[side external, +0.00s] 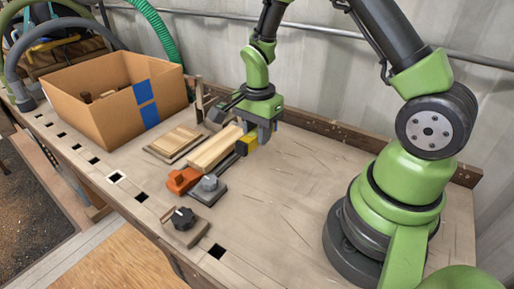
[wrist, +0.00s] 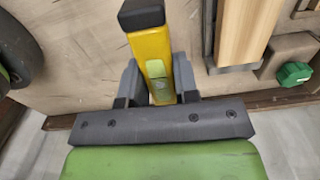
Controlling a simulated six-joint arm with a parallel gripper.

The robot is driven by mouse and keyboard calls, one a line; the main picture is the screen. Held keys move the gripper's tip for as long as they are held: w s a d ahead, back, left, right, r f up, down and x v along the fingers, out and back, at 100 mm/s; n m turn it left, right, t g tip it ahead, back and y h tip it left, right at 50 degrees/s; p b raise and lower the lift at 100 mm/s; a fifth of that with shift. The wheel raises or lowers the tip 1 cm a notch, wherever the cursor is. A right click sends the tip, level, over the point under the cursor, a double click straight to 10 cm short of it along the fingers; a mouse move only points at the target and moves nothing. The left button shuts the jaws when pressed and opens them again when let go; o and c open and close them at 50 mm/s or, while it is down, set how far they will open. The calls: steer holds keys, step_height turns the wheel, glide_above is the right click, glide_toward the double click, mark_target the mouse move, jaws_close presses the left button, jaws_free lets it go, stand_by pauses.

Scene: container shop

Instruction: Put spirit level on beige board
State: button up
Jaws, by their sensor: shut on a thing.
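The spirit level is yellow with a black end. It shows in the wrist view (wrist: 154,45) between the two jaws of my gripper (wrist: 152,85). In the side view, a yellow part of the level (side external: 247,143) shows just below my gripper (side external: 257,130), which is shut on it. The rest is partly hidden by the gripper and a pale wooden block, and I cannot tell whether it touches the table. A flat beige board (side external: 174,141) lies on the table to the left of the gripper, with a bare top.
The pale wooden block (side external: 214,149) lies between the level and the board. An orange tool (side external: 183,180), a grey-knobbed block (side external: 209,189) and a black-knobbed block (side external: 183,223) are nearer the front edge. A cardboard box (side external: 95,118) stands at left. The right tabletop is clear.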

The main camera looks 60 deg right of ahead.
mark_target(218, 144)
steer(key=r+n, duration=0.1)
steer(key=a+r+n, duration=0.1)
steer(key=n, duration=0.1)
steer(key=r+n, duration=0.1)
steer(key=r, duration=0.1)
steer(key=shift+a+n, duration=0.3)
steer(key=a+r+n, duration=0.1)
steer(key=n, duration=0.3)
steer(key=a+r+n, duration=0.1)
steer(key=r+n, duration=0.1)
steer(key=n, duration=0.2)
steer(key=a+r+n, duration=0.2)
steer(key=n, duration=0.2)
steer(key=shift+s+r+n, duration=0.25)
steer(key=shift+s+n, duration=0.05)
steer(key=shift+n, duration=0.1)
steer(key=w+d+f+m, duration=0.3)
steer(key=w+m, duration=0.8)
steer(key=m, duration=0.6)
steer(key=f, duration=0.9)
steer(key=shift+s+d+f, duration=0.1)
steer(key=shift+s+f, duration=0.1)
steer(key=shift+f, duration=0.1)
